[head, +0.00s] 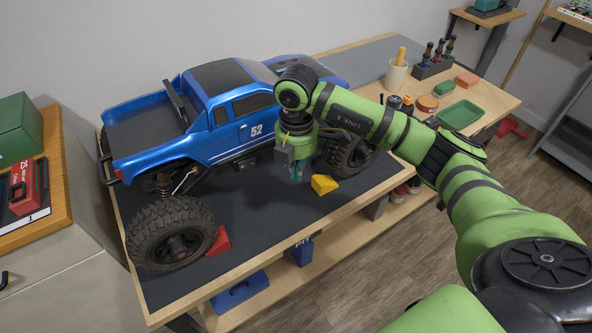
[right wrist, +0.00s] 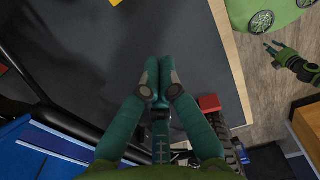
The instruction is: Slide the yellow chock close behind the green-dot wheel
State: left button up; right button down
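The yellow chock (head: 323,184) lies on the dark mat beside the truck's right-hand wheel (head: 350,156), apart from it. In the right wrist view only a bit of the chock (right wrist: 115,2) shows at the top edge. I see no green dot on either near-side wheel. My right gripper (head: 296,174) points down just left of the chock, low over the mat. Its fingertips (right wrist: 159,64) are together with nothing visible between them. My left gripper (right wrist: 270,53) shows small in the right wrist view, fingers apart and empty, beyond the table edge.
The blue truck (head: 225,120) stands along the table. A red chock (head: 219,241) sits by its left-hand wheel (head: 172,233). A green tray (head: 460,115) and a cup (head: 396,76) are at the right. The mat between the wheels is mostly clear.

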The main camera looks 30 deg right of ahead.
aim_at(316, 193)
jog(key=f, duration=0.1)
jog(key=s+f, duration=0.1)
jog(key=f, duration=0.1)
notch_tip(316, 193, down, 4)
jog(key=shift+w+p, duration=0.15)
jog(key=shift+p, duration=0.35)
jog(key=shift+w+a+f, duration=0.1)
jog(key=shift+f, duration=0.75)
jog(key=d+p, duration=0.1)
jog(key=d, duration=0.2)
jog(key=shift+w+d+f, duration=0.1)
jog(key=shift+w+d, duration=0.1)
jog(key=shift+d, duration=1.35)
pick_arm(q)
jog(key=shift+g, duration=0.3)
jog(key=s+r, duration=0.2)
jog(key=s, duration=0.1)
jog(key=shift+s, duration=0.3)
jog(key=shift+a, duration=0.1)
pick_arm(e)
jog(key=shift+w+f, duration=0.1)
